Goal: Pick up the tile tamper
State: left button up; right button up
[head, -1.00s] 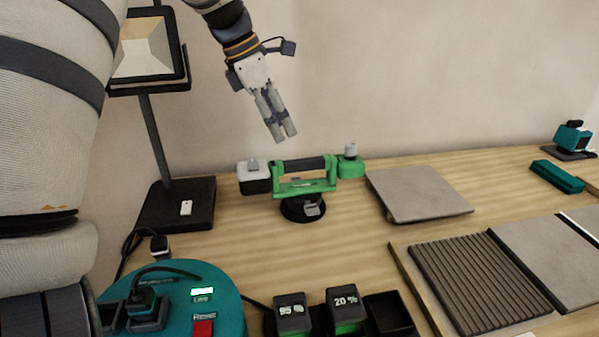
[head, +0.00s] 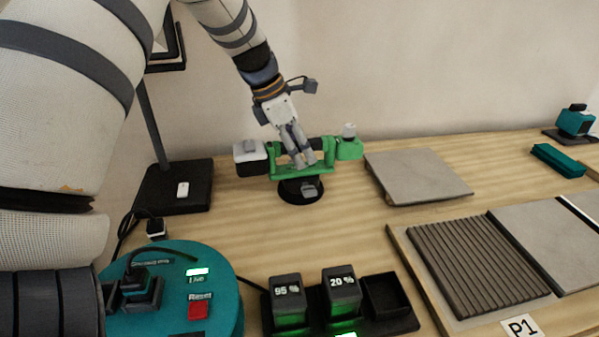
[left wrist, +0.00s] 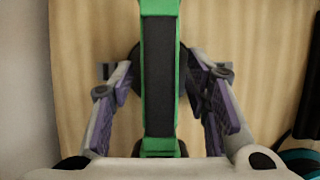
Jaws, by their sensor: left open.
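The tile tamper (head: 287,171) is a green tool with a black top handle, a round black base and a white-and-black block at its left end. It stands upright on the wooden table, towards the back. My left gripper (head: 303,161) is at the middle of its handle, coming from above. In the left wrist view the green frame and black grip of the tamper (left wrist: 159,75) run between the two open fingers of the left gripper (left wrist: 164,110). A gap shows on each side of the grip. My right gripper is not in view.
A grey tile (head: 418,177) lies right of the tamper. A lamp base (head: 172,187) stands to its left. In front are a teal power hub (head: 215,270) and a battery charger (head: 385,325) with two batteries. A ribbed panel (head: 475,268) lies at front right.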

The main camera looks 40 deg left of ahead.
pick_arm(q)
jog(key=shift+f, duration=0.25)
dwell(0.4)
jog(key=shift+w+r, duration=0.1)
grip_shut()
